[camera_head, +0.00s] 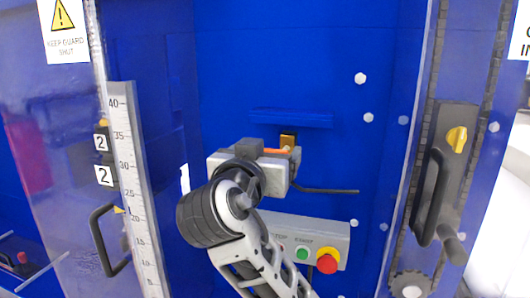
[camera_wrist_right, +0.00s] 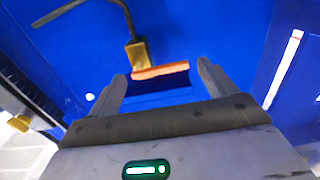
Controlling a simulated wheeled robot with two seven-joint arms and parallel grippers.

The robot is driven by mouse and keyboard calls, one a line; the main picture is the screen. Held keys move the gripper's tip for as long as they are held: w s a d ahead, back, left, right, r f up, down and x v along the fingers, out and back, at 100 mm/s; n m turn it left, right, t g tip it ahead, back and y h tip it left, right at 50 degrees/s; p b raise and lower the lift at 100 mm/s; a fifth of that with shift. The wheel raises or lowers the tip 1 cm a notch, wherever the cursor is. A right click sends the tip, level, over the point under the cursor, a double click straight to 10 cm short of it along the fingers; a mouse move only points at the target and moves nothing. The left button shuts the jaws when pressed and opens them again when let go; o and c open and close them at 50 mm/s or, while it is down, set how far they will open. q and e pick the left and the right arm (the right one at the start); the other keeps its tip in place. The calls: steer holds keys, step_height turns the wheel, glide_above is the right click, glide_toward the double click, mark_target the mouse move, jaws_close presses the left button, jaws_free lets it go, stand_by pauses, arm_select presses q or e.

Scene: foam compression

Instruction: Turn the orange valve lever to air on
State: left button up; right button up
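The orange valve lever (camera_head: 276,151) sticks out to the left from a brass valve body (camera_head: 288,140) on the blue back wall. My right gripper (camera_head: 277,160) is at the lever and partly covers it in the head view. In the right wrist view, the orange lever (camera_wrist_right: 161,70) lies crosswise between the tips of my open right gripper (camera_wrist_right: 162,72), with a gap at the finger on the right. The finger on the left is close to the lever's valve end; I cannot tell whether they touch. The brass valve (camera_wrist_right: 138,54) sits beside that end. My left gripper is not in view.
A control box (camera_head: 310,238) with a green button and a red emergency stop (camera_head: 327,263) is below my right gripper. A dark hose (camera_head: 325,190) runs right from behind the gripper. Open guard doors with a ruler (camera_head: 130,170) and handles flank the opening on both sides.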

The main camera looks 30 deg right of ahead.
steer(key=c, duration=0.8)
steer(key=f+n, duration=0.1)
steer(key=n, duration=0.5)
steer(key=s+d+f+n, duration=0.1)
steer(key=n, duration=0.4)
steer(key=f+n, duration=0.1)
steer(key=n, duration=0.5)
steer(key=shift+s+d+f+n+p, duration=0.1)
steer(key=shift+s+d+n+p, duration=0.1)
steer(key=shift+s+n+p, duration=0.15)
steer(key=shift+n, duration=0.25)
steer(key=o, duration=1)
